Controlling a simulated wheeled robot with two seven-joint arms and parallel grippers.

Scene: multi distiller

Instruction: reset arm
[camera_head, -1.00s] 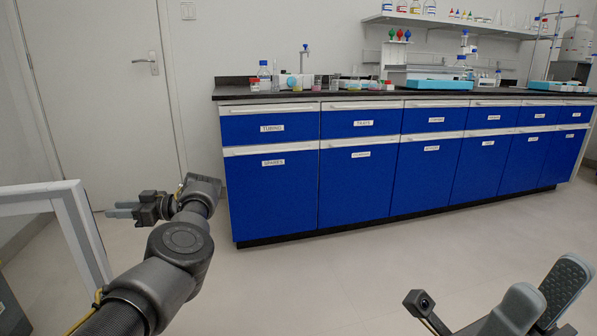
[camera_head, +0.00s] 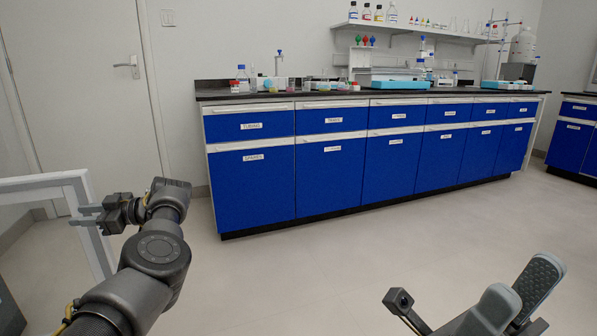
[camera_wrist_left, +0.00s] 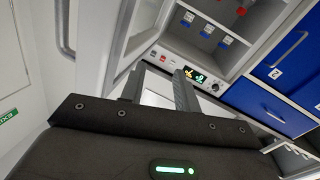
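My left arm comes in from the left in the head view, with its gripper (camera_head: 88,215) pointing left in front of the door, near the grey frame. Its two thin fingers are apart in the left wrist view (camera_wrist_left: 157,82), with nothing between them. My right gripper (camera_head: 517,272) is at the lower right of the head view, close to the camera. Its two grey fingers are spread, one showing a textured pad, and no object is seen between them.
A blue cabinet (camera_head: 330,180) with a black top bears bottles and blue trays; another cabinet (camera_head: 575,140) stands at the far right. A grey frame (camera_head: 75,180) stands at left. The left wrist view shows a lit control panel (camera_wrist_left: 195,75). The middle floor is clear.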

